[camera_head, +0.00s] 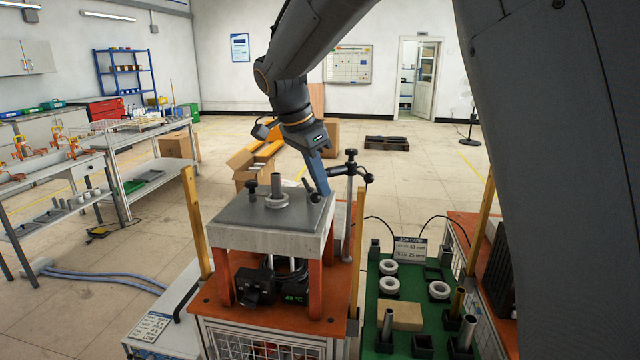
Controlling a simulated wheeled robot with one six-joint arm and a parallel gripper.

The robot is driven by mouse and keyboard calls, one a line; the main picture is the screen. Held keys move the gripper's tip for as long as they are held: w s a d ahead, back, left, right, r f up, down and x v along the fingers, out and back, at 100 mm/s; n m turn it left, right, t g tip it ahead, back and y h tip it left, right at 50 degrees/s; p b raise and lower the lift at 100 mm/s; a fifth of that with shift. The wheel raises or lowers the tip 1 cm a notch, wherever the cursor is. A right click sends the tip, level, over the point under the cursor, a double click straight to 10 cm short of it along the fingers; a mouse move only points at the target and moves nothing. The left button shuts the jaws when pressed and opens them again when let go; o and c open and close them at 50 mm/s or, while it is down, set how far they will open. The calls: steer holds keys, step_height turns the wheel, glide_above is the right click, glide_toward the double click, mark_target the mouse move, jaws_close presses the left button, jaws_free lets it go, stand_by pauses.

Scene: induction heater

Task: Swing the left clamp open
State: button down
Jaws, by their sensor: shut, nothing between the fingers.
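A grey heater block (250,218) stands on orange legs on an orange-topped bench. A pale ring with an upright metal tube (276,186) sits on its top plate. A clamp with a black knob (251,186) stands left of the ring. A second small dark clamp part (315,196) sits at the plate's right edge. I cannot tell whether either clamp is swung open. My gripper (325,191) points down with its blue fingers shut and empty, beside the right-hand dark part. Whether it touches that part is unclear. It is well apart from the left knob.
A metal post with a black cross-arm (351,170) stands just right of my gripper. Yellow uprights (195,215) flank the bench. A green mat (385,315) with rings and tubes lies at the right.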

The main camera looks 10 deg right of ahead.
steer(key=p+v, duration=0.6)
steer(key=v, duration=0.4)
steer(key=shift+p, duration=0.35)
steer(key=shift+f, duration=0.1)
stand_by(0.7)
steer(key=s+d+f+n+y, duration=0.1)
steer(key=s+d+f+n, duration=0.3)
steer(key=s+f, duration=0.25)
steer(key=s+d+f+n+t+y, duration=0.1)
steer(key=s+d+f+n+y, duration=0.1)
steer(key=s+d+f+n, duration=0.45)
steer(key=s+d+f+n+y, duration=0.1)
steer(key=s+d+f+n, duration=0.15)
steer(key=s+f, duration=0.5)
step_height(320, 180, down, 7)
steer(key=s+g+b, duration=0.1)
steer(key=s+b, duration=0.1)
steer(key=b, duration=0.4)
steer(key=shift+s+a+r+n, duration=0.2)
steer(key=shift+a+n, duration=0.05)
steer(key=shift+n, duration=0.05)
steer(key=shift+s, duration=0.1)
